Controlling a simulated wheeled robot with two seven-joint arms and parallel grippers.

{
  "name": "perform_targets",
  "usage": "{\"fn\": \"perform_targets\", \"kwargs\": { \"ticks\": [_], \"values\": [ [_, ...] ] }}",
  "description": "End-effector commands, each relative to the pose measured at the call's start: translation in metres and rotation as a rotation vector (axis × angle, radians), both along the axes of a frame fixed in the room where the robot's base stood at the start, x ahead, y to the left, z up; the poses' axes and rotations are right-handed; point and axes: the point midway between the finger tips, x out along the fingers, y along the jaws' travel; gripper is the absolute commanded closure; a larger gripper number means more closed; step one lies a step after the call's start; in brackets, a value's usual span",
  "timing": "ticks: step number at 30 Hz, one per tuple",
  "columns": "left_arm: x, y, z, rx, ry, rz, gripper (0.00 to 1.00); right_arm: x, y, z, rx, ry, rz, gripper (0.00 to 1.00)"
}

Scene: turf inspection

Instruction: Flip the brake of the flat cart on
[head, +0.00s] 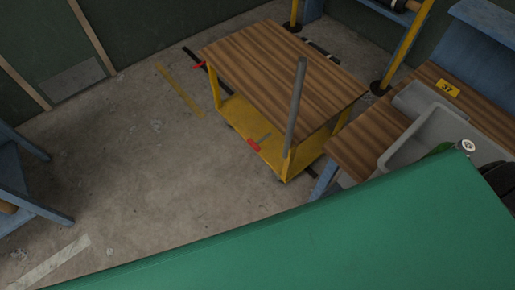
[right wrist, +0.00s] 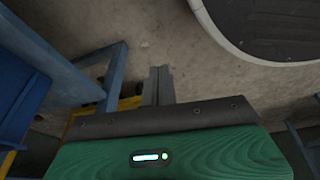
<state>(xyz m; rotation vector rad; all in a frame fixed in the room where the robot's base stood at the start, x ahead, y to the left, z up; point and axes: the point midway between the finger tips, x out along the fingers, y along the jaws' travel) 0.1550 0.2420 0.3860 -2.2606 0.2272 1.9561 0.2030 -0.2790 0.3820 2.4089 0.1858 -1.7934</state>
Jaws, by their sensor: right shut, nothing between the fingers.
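The flat cart (head: 280,65) stands beyond me in the head view, with a striped wooden top, yellow legs and a yellow lower deck. A grey bar (head: 297,105) rises at its near end. A red-tipped lever (head: 254,145) with a grey arm shows low at the cart's near side; I cannot tell its on or off position. Another small red piece (head: 198,65) shows at the far left corner. My right gripper (right wrist: 158,72) is shut and empty in the right wrist view, pointing toward the floor; a yellow part lies behind it. My left gripper is not in view.
A wooden bench with a grey bin (head: 415,110) and yellow label 37 stands close right of the cart. Blue legs (head: 35,145) stand at the left. Yellow posts (head: 405,50) rise behind. Floor left of the cart is clear. A green surface covers the foreground.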

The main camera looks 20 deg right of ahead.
Motion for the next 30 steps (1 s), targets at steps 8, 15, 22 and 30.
{"fn": "perform_targets", "kwargs": {
  "ticks": [8,15,22,30],
  "values": [
    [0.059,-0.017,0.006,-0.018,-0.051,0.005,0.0,0.102,-0.009,0.005,0.031,-0.182,-0.011,1.0],
    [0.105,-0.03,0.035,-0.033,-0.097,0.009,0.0,0.19,-0.012,0.036,0.072,-0.359,-0.009,1.0],
    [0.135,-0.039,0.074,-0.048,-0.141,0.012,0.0,0.258,-0.008,0.079,0.12,-0.524,0.011,1.0],
    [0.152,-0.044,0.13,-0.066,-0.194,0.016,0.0,0.316,0.004,0.143,0.185,-0.713,0.053,1.0]
  ]
}}
